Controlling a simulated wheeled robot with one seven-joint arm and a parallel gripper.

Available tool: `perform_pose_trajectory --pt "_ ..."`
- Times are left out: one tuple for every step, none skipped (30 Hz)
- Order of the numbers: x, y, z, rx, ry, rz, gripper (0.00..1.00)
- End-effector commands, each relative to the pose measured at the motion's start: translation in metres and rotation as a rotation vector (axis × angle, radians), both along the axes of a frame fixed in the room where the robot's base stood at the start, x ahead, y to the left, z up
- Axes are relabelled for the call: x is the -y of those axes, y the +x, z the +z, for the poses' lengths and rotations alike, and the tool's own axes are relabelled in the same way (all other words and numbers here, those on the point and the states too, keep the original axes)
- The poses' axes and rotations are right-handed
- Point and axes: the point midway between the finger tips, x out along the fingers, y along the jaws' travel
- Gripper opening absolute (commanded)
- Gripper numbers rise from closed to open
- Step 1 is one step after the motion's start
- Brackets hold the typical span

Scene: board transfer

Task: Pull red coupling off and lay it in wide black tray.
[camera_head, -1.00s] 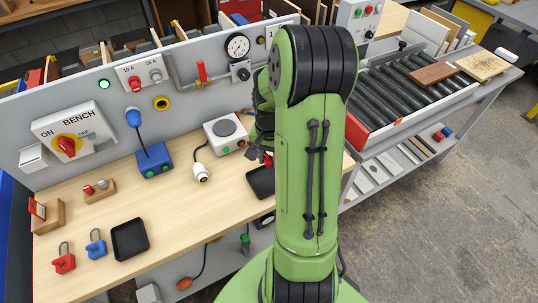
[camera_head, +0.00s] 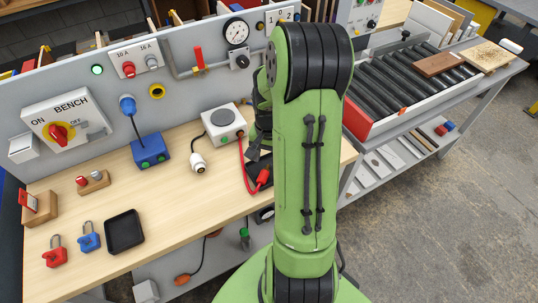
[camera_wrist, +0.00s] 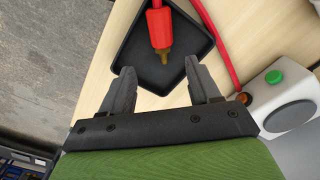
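The red coupling (camera_head: 263,177) lies in a black tray (camera_head: 251,166) at the right end of the bench, its red hose running to the grey-white box. In the wrist view the coupling (camera_wrist: 158,28) has a brass tip pointing toward me and rests over the floor of the tray (camera_wrist: 135,50). My gripper (camera_wrist: 162,80) is open and empty, its fingers apart on my side of the brass tip, not around the coupling. In the head view my arm hides part of this tray and most of the gripper. A second black tray (camera_head: 124,232) stands empty at front left.
The grey-white box (camera_head: 224,126) stands behind the tray; its green button and a brass-orange port (camera_wrist: 243,97) are close to my right finger. A white plug (camera_head: 198,163) and blue box (camera_head: 150,149) are farther left. Red and blue padlocks (camera_head: 89,238) lie front left.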

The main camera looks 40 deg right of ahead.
Motion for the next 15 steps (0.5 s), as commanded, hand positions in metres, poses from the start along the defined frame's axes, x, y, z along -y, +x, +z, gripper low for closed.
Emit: perform_pose_trajectory --pt "0.0 0.0 0.0 0.0 0.0 0.0 0.62" --pt "0.0 0.0 0.0 0.0 0.0 0.0 0.62" --pt "0.0 0.0 0.0 0.0 0.0 0.0 0.62" --pt "0.0 0.0 0.001 0.0 0.0 0.0 0.62" --pt "0.0 0.0 0.003 0.0 -0.001 0.0 0.62" --pt "0.0 0.001 0.007 0.002 -0.002 0.0 0.62" --pt "0.001 0.001 0.012 0.003 -0.003 0.0 0.62" --pt "0.001 0.001 0.018 0.003 -0.003 0.0 0.62" --pt "0.001 0.001 0.028 0.005 -0.004 0.0 0.62" --pt "0.001 0.001 0.037 0.005 -0.004 0.001 0.62" --pt "0.001 0.001 0.046 0.006 -0.005 0.001 0.62" --pt "0.001 0.001 0.058 0.006 -0.005 0.001 0.62" --pt "0.001 0.001 0.066 0.005 -0.005 0.001 0.62" --pt "0.001 0.001 0.075 0.006 -0.006 0.001 0.62" --pt "0.0 0.001 0.087 0.005 -0.005 0.001 0.62"
